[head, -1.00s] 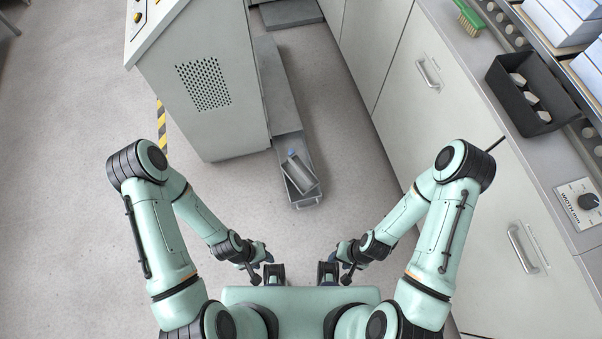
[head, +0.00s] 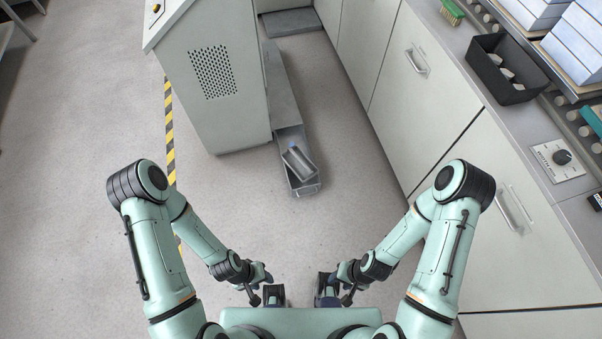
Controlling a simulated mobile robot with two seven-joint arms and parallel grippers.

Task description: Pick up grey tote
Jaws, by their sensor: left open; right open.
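A dark grey open tote (head: 471,47) with several pale pieces in it sits on the counter at the upper right. A lighter grey, narrow open tray (head: 311,188) lies on the floor near the middle, with a grey object (head: 299,161) tilted in it. I cannot tell for sure which of the two is the grey tote. My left gripper (head: 273,294) and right gripper (head: 328,290) are open and seem empty, low in the view near my body. Both are well apart from the tote and the tray.
A grey machine cabinet (head: 213,115) with a vent stands left of the tray. Drawer cabinets (head: 425,95) run along the right under the counter. White boxes (head: 580,45), a green brush (head: 452,12) and a dial panel (head: 557,160) are on the counter side.

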